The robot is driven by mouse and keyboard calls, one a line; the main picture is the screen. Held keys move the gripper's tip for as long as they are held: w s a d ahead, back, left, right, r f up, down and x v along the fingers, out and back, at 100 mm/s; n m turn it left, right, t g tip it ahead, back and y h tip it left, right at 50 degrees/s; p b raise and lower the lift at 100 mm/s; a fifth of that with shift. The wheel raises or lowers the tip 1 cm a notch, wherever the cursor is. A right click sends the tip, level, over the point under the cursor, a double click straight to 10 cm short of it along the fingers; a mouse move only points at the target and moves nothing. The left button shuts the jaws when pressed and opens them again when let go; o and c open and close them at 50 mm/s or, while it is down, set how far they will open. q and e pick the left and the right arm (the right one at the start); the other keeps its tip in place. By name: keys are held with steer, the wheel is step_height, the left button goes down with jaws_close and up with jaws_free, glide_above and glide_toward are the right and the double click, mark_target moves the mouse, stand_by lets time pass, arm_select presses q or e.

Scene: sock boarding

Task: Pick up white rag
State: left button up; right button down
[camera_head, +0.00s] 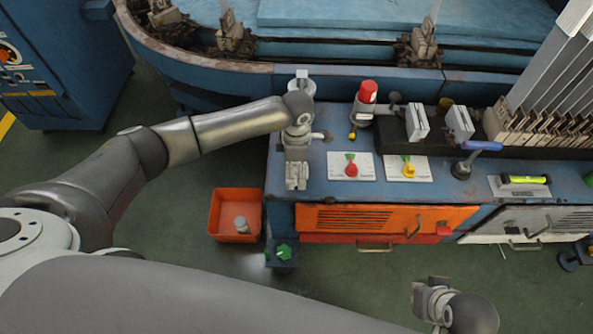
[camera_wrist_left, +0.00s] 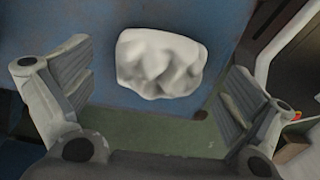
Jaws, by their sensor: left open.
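The white rag (camera_wrist_left: 160,63) lies crumpled on a blue surface, close to its edge, in the left wrist view. My left gripper (camera_head: 297,182) points down over the left end of the blue workbench (camera_head: 323,190) in the head view. Its two fingers stand wide apart on either side of the rag in the left wrist view, with nothing between them gripped. In the head view I cannot make out the rag, which seems hidden by the gripper. My right gripper (camera_head: 434,300) shows only partly at the lower right, over the floor; its jaws are unclear.
Two white cards with a red knob (camera_head: 351,170) and a yellow knob (camera_head: 409,170) lie right of my left gripper. A red-capped cylinder (camera_head: 366,97) stands behind. An orange bin (camera_head: 225,224) sits on the floor to the left. Orange drawers (camera_head: 350,218) front the bench.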

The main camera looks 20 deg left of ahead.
arm_select(q)
steer(key=shift+f, duration=0.5)
arm_select(e)
steer(key=shift+s+r, duration=0.1)
steer(key=shift+r, duration=0.3)
arm_select(q)
steer(key=c, duration=1.1)
steer(key=shift+r, duration=0.5)
step_height(320, 180, up, 3)
steer(key=shift+f+p, duration=0.15)
steer(key=shift+p, duration=0.25)
steer(key=s+d+r, duration=0.1)
steer(key=s+r, duration=0.2)
steer(key=s, duration=0.1)
steer(key=s+d+r+p, duration=0.1)
steer(key=s+r, duration=0.2)
steer(key=s, duration=0.2)
steer(key=s+d+r+p, duration=0.1)
steer(key=s+d+r, duration=0.1)
steer(key=s+r, duration=0.1)
steer(key=shift+s+r, duration=0.15)
steer(key=shift+s, duration=0.6)
arm_select(e)
step_height(320, 180, down, 12)
steer(key=shift+a+g, duration=0.15)
steer(key=shift+g, duration=0.15)
